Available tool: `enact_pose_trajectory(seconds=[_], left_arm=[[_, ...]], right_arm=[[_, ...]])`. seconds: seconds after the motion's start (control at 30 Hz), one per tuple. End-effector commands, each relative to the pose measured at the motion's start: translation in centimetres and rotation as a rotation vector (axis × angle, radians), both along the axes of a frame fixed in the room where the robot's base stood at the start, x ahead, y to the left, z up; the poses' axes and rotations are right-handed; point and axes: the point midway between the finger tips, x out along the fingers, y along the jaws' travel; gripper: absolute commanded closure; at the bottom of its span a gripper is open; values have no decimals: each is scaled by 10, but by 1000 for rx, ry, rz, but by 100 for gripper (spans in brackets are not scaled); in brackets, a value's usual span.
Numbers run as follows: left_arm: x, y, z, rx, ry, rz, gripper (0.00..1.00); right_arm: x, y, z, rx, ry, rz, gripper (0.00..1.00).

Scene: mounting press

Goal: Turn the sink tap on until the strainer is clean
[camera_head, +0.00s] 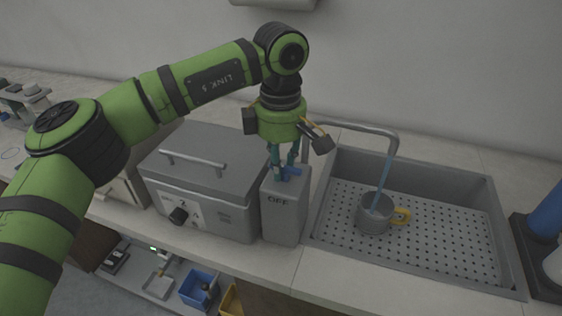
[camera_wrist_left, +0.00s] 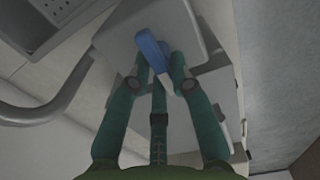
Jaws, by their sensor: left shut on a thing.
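My left gripper (camera_head: 285,170) points down at the top of a grey box-shaped tap body (camera_head: 284,212) left of the sink. It is shut on a blue tap lever (camera_wrist_left: 150,50), which sits on that top face between the fingers in the left wrist view. A grey spout (camera_head: 365,128) arches over the sink (camera_head: 450,215). A blue stream of water (camera_head: 385,180) falls from it into a grey cup-shaped strainer (camera_head: 368,216) with a yellow handle, upright on the perforated sink floor. Whether any dirt is left inside is too small to tell. My right gripper is out of view.
A grey lidded machine (camera_head: 205,180) with a bar handle and black knob stands left of the tap body. A dark stand with a blue cylinder (camera_head: 547,215) is right of the sink. Bins, one of them blue (camera_head: 198,290), sit below the counter.

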Motion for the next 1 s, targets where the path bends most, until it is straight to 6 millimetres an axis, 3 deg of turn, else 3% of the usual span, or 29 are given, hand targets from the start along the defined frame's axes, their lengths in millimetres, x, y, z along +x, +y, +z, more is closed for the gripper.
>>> enact_pose_trajectory(seconds=[0.37,0.4,0.47,0.83,1.0], left_arm=[[-3,1,-5,9,15,-13,100],[-3,1,-5,9,15,-13,74],[-3,1,-5,9,15,-12,56],[-1,0,2,3,4,-7,56],[0,0,25,2,0,-5,56]], right_arm=[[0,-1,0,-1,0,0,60],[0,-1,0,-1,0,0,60],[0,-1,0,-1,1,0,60],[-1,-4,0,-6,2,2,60],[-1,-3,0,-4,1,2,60]])
